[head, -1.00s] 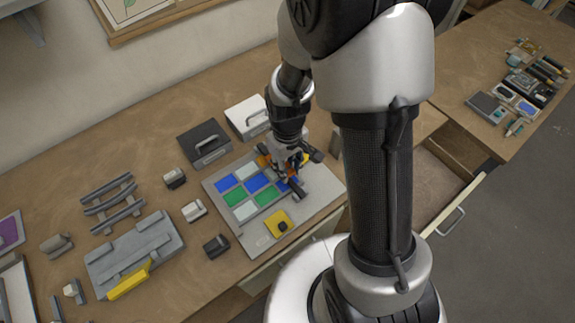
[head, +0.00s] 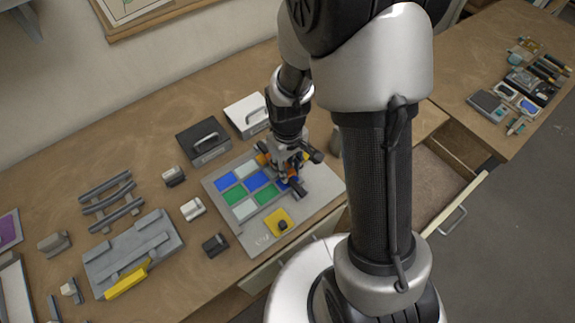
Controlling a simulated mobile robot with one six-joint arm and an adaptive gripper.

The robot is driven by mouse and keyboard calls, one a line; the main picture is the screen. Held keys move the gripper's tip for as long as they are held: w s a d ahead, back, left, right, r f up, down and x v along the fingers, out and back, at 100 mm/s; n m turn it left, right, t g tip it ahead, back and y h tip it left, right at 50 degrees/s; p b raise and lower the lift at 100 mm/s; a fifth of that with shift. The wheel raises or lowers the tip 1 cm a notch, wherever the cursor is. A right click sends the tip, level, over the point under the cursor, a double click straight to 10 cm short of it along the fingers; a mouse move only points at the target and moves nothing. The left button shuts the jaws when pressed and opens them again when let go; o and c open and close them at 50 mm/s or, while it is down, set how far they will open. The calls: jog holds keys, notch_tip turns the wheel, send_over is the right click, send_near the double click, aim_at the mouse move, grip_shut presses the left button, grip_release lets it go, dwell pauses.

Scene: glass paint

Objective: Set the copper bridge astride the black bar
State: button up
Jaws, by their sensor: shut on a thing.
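My gripper (head: 285,172) points down over the right part of a grey panel (head: 318,201) with blue, green and pale glass panes. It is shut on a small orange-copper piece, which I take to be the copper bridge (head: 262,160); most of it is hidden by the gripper. Dark bar-like shapes show close beside the fingers; I cannot tell which of them is the black bar and which are gripper parts. Whether the bridge touches anything below is hidden.
A yellow block with a black knob (head: 278,222) sits on the panel's front part. A black handled box (head: 203,142) and a white one (head: 247,115) stand behind. Small blocks, a grey rack (head: 110,200) and a grey fixture (head: 130,255) lie left. An open drawer (head: 440,185) is right.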

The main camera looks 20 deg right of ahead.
jog(key=shift+f+b, duration=0.4)
jog(key=shift+f, duration=0.05)
dwell(1.0)
jog(key=shift+f+b, duration=0.65)
jog(key=shift+f, duration=0.2)
jog(key=o, duration=1.2)
jog(key=shift+r, duration=0.1)
jog(key=shift+c, duration=0.2)
jog(key=shift+r, duration=0.15)
jog(key=shift+r+p, duration=2.9)
jog(key=shift+r, duration=0.5)
